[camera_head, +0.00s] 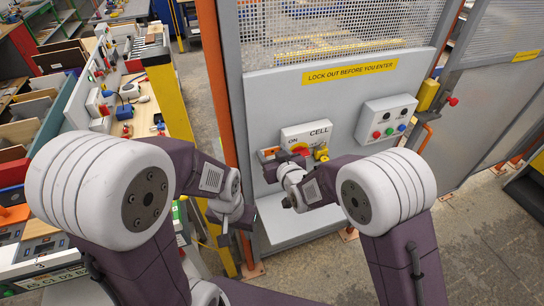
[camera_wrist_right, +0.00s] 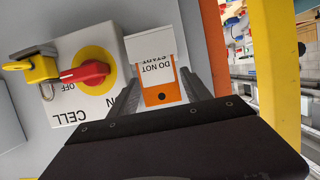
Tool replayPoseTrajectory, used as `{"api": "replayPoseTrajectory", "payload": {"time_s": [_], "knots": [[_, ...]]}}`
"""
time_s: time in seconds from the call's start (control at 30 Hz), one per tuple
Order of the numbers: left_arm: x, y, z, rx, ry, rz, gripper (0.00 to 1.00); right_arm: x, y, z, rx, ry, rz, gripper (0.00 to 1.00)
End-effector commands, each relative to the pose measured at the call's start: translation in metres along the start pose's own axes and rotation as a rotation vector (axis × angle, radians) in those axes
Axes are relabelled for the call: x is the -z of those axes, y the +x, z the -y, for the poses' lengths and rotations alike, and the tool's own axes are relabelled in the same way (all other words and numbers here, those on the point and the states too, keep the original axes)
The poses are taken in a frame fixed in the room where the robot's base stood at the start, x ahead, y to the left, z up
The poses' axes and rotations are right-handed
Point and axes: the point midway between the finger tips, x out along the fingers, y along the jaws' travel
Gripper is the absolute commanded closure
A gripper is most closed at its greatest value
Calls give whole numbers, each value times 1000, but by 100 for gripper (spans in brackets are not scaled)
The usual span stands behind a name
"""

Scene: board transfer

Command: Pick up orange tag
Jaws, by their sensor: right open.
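The orange tag (camera_wrist_right: 158,93), with a white part reading "DO NOT START", hangs in front of a small white holder in the right wrist view. In the head view it shows as a small orange patch (camera_head: 267,154) left of the CELL switch box. My right gripper (camera_wrist_right: 158,75) is open, its fingers on either side of the tag. I cannot tell whether they touch it. In the head view my right gripper (camera_head: 276,168) is in front of the panel, partly hidden by its wrist. My left gripper (camera_head: 234,240) hangs low left of the panel, its jaw gap unclear.
The CELL box (camera_wrist_right: 105,85) carries a red rotary switch (camera_wrist_right: 83,73) turned to OFF and a yellow padlock (camera_wrist_right: 35,68). A button box (camera_head: 386,119) is at right on the panel. An orange post (camera_head: 214,70) and a cluttered workbench (camera_head: 150,115) stand left.

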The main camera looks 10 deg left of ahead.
Motion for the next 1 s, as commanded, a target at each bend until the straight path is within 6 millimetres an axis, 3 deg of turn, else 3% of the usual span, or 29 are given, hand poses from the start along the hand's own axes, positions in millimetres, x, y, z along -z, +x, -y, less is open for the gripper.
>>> {"api": "replayPoseTrajectory", "payload": {"time_s": [0.07,0.2,0.53,0.67,0.87,1.0], "knots": [[0,0,0,0,0,0,64,0,0,0,0,0,0,49],[0,0,0,0,0,0,64,0,0,0,0,0,0,84],[0,0,0,0,0,0,64,1,-1,0,0,0,-2,85],[0,2,0,0,0,0,64,10,-3,0,-1,0,-5,85],[-1,9,0,0,0,0,64,49,-17,0,0,1,-10,85],[-2,14,0,0,0,0,64,87,-32,0,0,1,-11,85]]}}
